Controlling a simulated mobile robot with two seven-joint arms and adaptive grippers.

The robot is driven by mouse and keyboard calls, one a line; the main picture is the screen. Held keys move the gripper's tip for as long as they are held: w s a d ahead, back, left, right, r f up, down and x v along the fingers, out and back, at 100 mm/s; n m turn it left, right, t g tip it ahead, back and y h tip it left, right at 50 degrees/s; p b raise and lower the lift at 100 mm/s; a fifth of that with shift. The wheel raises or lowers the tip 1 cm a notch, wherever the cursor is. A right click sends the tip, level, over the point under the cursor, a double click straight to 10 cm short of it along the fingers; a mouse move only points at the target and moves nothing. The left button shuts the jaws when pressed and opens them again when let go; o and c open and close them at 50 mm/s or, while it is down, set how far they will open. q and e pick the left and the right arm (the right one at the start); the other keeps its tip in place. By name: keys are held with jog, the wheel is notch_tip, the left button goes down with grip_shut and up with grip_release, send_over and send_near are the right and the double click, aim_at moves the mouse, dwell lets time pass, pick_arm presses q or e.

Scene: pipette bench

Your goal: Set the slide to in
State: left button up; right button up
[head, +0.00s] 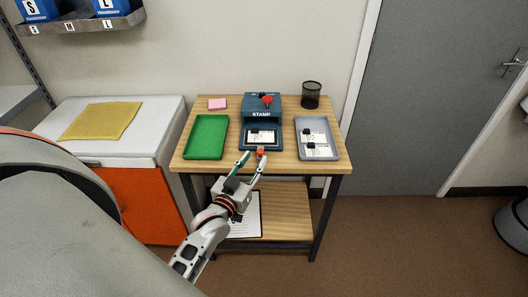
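The dark blue stamp machine (262,115) stands in the middle of the wooden table. Its slide (272,147) extends from the front, towards me, with a white card (262,137) lying on it. A small red knob (261,153) is at the slide's front edge. My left gripper (252,160) is at the table's front edge with its two fingers apart. One fingertip is close to the red knob and the other is to its left; I cannot tell whether it touches. My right gripper is not in view.
A green tray (190,151) lies left of the machine, empty. A grey tray (333,150) with white cards lies right. A pink pad (217,104) and a black mesh cup (311,95) are at the back. A red-tipped lever (267,99) tops the machine. A paper sheet lies on the lower shelf.

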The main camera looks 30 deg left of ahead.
aim_at(259, 153)
pick_arm(q)
jog(key=shift+w+a, duration=0.25)
jog(key=shift+w, duration=1.15)
jog(key=shift+w+a, duration=0.2)
jog(key=shift+w, duration=1.15)
